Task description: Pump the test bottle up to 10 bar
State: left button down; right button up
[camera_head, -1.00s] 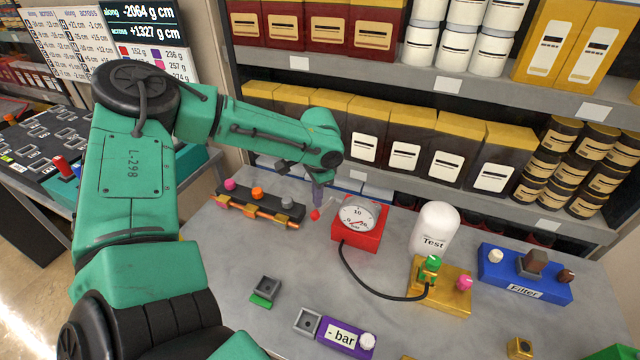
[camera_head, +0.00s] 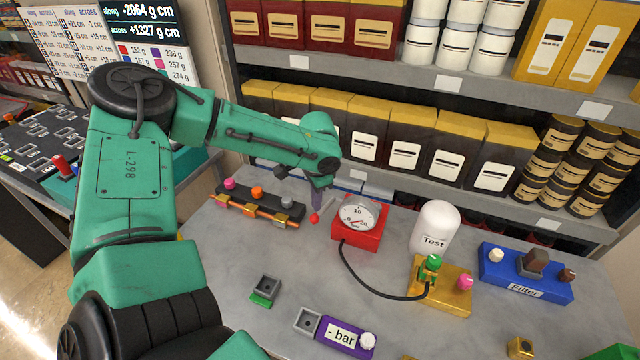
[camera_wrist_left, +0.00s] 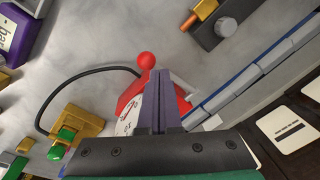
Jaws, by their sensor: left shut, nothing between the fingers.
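The red pump (camera_head: 347,238) with a round dial gauge (camera_head: 358,214) stands on the grey table. Its lever ends in a red ball knob (camera_head: 314,218), also seen in the left wrist view (camera_wrist_left: 147,60). The needle's exact reading is too small to tell. A black hose runs from the pump to a gold block (camera_head: 452,293) with green and pink knobs. The white test bottle (camera_head: 434,228) stands upright behind that block. My left gripper (camera_head: 318,204) is shut and empty, fingers pointing down right at the red knob; contact is unclear. My right gripper is out of view.
A purple box (camera_head: 346,337) labelled "- bar" lies at the front. A blue filter block (camera_head: 525,275) is at the right. A dark rail with coloured knobs (camera_head: 257,204) is behind left. Shelves of boxes and cans close off the back.

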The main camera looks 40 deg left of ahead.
aim_at(312, 218)
pick_arm(q)
jog(key=shift+s+d+f+b, duration=0.3)
jog(key=shift+s+f, duration=0.4)
jog(key=shift+f, duration=0.15)
jog(key=shift+s+d+f+b, duration=0.2)
jog(key=shift+s+f+b, duration=0.1)
jog(key=shift+s+f, duration=0.45)
dwell(2.1)
jog(key=shift+w, duration=0.1)
jog(key=shift+w+a+r+p, duration=0.2)
jog(key=shift+w+r, duration=0.3)
jog(key=shift+r, duration=0.1)
jog(key=shift+w+a+r+p, duration=0.15)
jog(key=shift+w+r+p, duration=0.1)
jog(key=shift+w+r, duration=0.3)
jog(key=shift+w+a+r+p, duration=0.2)
jog(key=shift+w+r, duration=0.2)
jog(key=shift+r, duration=0.3)
jog(key=shift+w+a+r+p, duration=0.3)
jog(key=shift+w+r+p, duration=0.15)
jog(key=shift+w+r, duration=0.55)
jog(key=shift+w+a+r+p, duration=0.25)
jog(key=shift+w+r+p, duration=0.2)
jog(key=shift+w+r, duration=0.45)
jog(key=shift+s+r, duration=0.15)
jog(key=w+r+p, duration=0.1)
jog(key=r, duration=0.1)
jog(key=w+a+r+p, duration=0.1)
jog(key=w+r, duration=0.1)
jog(key=shift+f, duration=0.1)
